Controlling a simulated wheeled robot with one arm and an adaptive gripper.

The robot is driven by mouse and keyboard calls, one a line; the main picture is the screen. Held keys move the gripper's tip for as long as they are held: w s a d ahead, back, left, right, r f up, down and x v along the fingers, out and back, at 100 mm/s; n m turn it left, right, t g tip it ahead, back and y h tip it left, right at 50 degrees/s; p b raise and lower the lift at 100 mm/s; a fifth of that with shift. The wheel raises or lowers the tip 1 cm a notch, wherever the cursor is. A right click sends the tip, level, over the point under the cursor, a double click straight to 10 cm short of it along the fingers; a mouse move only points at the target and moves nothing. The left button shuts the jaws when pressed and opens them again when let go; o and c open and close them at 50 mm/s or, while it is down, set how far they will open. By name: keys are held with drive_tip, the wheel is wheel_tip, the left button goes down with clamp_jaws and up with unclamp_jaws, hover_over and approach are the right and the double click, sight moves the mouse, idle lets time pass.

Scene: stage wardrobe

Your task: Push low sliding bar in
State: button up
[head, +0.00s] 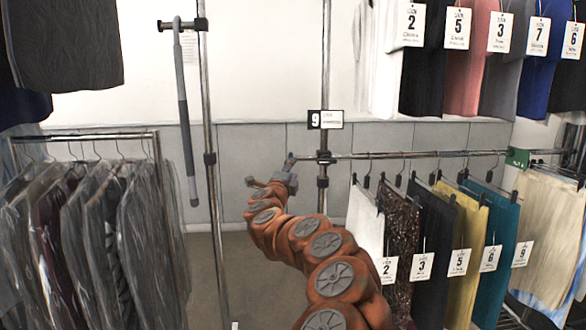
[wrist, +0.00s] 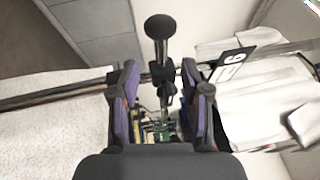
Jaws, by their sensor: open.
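The low sliding bar (head: 430,154) is a thin grey rail, running level from a clamp on the upright post (head: 323,190) toward the right. Several garments hang from it. My gripper (head: 289,162) is at the left of that post, at bar height. In the wrist view, my gripper (wrist: 160,68) has its two purple fingers spread apart, with nothing held. A round black end knob (wrist: 160,27) on a short stem stands beyond the fingertips, in front of the clamp. Whether a finger touches it cannot be told.
A black and white number 9 tag (head: 325,120) is fixed to the post above the clamp. A grey hanging rod (head: 185,120) and another post (head: 212,200) stand left. A garment rack (head: 85,136) fills the far left. Numbered garments (head: 470,60) hang upper right.

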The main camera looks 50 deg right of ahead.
drive_tip(key=shift+v, duration=1.4)
drive_tip(key=shift+a, duration=0.1)
